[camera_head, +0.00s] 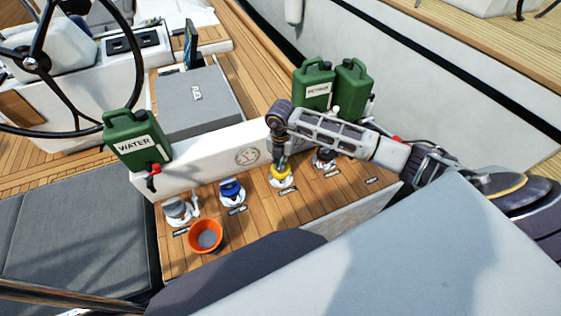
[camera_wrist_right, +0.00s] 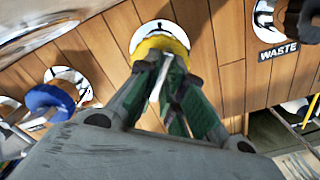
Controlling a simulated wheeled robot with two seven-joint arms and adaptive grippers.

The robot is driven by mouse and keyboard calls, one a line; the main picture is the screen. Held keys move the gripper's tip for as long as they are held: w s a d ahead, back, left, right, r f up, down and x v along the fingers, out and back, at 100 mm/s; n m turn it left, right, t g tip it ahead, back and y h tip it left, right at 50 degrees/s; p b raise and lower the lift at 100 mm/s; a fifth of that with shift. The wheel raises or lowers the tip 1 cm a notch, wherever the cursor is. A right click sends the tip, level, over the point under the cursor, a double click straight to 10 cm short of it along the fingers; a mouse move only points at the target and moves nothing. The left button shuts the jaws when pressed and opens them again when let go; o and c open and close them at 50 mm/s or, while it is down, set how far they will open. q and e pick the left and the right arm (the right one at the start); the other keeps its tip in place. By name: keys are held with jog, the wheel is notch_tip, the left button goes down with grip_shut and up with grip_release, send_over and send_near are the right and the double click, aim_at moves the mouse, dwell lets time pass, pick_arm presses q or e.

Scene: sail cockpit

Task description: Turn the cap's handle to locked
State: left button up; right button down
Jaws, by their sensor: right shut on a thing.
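A yellow cap (camera_head: 281,170) sits in a white round fitting on the wooden deck in the head view. The yellow cap also shows in the right wrist view (camera_wrist_right: 160,46), at the top centre. My right gripper (camera_wrist_right: 168,72) reaches down over the cap, its green-padded fingers shut on the cap's handle, which they mostly hide. In the head view, the right gripper (camera_head: 281,160) is directly above the cap. The locked mark cannot be read in either view. My left gripper is not in view.
Beside it are a blue cap (camera_head: 232,189), a grey cap (camera_head: 176,207) and a dark cap (camera_head: 324,158). An orange bucket (camera_head: 205,236) stands at the front left. Green jerrycans labelled water (camera_head: 136,138) and others (camera_head: 313,88) stand behind.

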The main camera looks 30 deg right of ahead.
jog(key=m+p, duration=0.1)
jog(key=m, duration=0.4)
jog(key=shift+m, duration=0.4)
dwell(0.4)
jog(key=c, duration=1.5)
grip_release()
jog(key=shift+r, duration=0.1)
jog(key=shift+r, duration=5.95)
jog(key=shift+s+f, duration=0.1)
